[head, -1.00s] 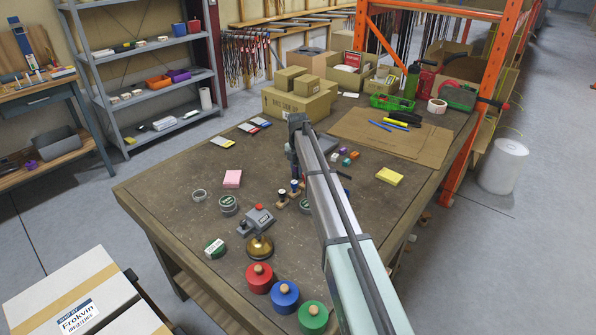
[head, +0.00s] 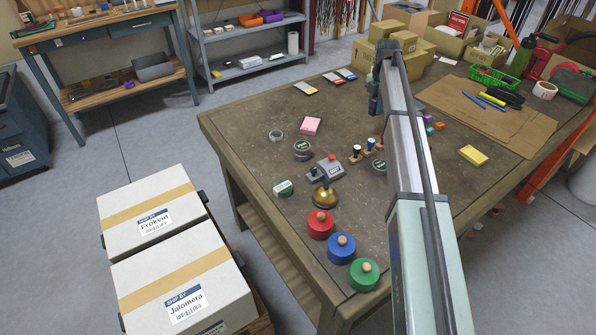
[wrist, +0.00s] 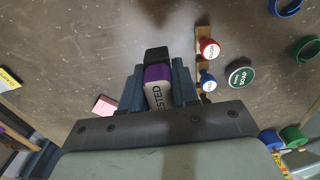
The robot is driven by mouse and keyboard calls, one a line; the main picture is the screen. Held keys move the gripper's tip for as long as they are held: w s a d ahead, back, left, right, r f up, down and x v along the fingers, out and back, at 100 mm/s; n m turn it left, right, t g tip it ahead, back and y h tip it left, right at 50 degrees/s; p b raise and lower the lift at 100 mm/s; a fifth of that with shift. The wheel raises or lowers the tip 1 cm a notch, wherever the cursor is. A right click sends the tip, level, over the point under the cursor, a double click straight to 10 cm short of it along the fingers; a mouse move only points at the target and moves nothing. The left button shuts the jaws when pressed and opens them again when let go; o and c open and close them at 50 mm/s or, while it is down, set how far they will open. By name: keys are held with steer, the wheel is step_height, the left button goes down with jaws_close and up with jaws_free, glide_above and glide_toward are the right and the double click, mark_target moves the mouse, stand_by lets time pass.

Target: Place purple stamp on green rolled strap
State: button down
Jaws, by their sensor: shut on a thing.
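The purple stamp (wrist: 158,75) has a purple band and a pale side with dark lettering ending in "STED". My gripper (wrist: 158,88) is shut on it in the wrist view, with a finger on either side. In the head view my gripper (head: 374,102) is above the bench; the stamp cannot be made out there. A green ring-shaped thing, seemingly the green rolled strap (wrist: 307,48), lies at the right edge of the wrist view, apart from my gripper. In the head view my arm seems to hide it.
A blue ring (wrist: 285,11) lies near the green one. Stamps with red (wrist: 208,48) and blue tops stand beside a dark green tin (wrist: 240,73). Red, blue and green knobbed pots (head: 342,250) line the bench's front. Boxes (head: 395,45) are stacked at the back.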

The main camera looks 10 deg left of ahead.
steer(key=s+a+r+n, duration=0.1)
steer(key=s+a+n, duration=0.15)
steer(key=a, duration=1.05)
steer(key=s+a+r+n, duration=0.1)
steer(key=s+a+r, duration=0.1)
steer(key=s+a, duration=0.9)
glide_above(283, 186)
steer(key=shift+f+m, duration=0.85)
steer(key=shift+f, duration=1.7)
steer(key=shift+f+m, duration=0.8)
steer(key=shift+f, duration=1.75)
steer(key=shift+f, duration=0.15)
steer(key=c, duration=0.8)
jaws_free()
steer(key=shift+c, duration=0.2)
